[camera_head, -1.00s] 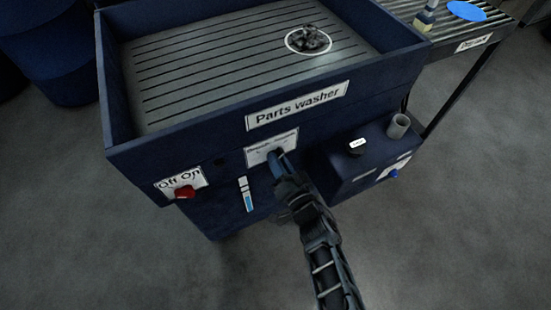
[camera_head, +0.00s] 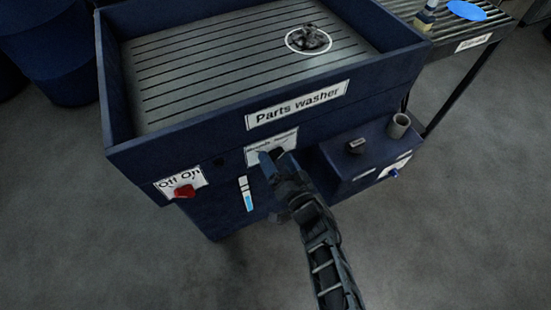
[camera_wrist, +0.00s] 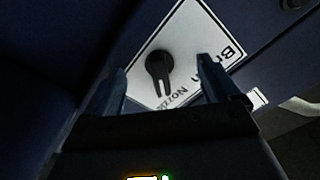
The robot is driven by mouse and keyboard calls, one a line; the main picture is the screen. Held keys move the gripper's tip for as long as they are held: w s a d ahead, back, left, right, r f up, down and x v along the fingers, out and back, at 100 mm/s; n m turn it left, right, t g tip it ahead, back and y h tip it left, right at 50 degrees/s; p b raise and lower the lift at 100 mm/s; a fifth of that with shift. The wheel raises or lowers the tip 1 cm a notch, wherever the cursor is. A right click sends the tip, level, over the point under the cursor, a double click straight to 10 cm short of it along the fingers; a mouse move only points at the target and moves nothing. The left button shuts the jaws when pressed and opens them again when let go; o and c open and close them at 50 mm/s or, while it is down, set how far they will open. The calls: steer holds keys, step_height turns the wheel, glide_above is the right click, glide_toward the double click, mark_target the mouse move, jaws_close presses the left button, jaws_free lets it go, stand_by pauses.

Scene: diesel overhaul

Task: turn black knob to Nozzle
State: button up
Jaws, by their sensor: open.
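The black knob (camera_wrist: 158,66) sits on a white label plate (camera_wrist: 190,35) in the wrist view. Its narrow end points down in the picture, toward the printed word "Nozzle". Larger lettering beginning "Br" runs along the plate's right side. My gripper (camera_wrist: 162,70) is open, with one finger on each side of the knob in the picture. I see no finger touching it; the depth between them is unclear. In the head view my gripper (camera_head: 272,156) is in front of the label plate (camera_head: 283,142) on the parts washer (camera_head: 220,135) and hides the knob.
A red Off/On switch (camera_head: 184,191) and a blue-white level strip (camera_head: 246,194) are left of my gripper. A box (camera_head: 350,185) juts out at the right, with a dark top piece (camera_head: 355,146), a grey cup (camera_head: 399,126) and a blue knob (camera_head: 393,173).

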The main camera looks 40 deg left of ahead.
steer(key=p+v, duration=0.4)
steer(key=v, duration=0.3)
stand_by(0.6)
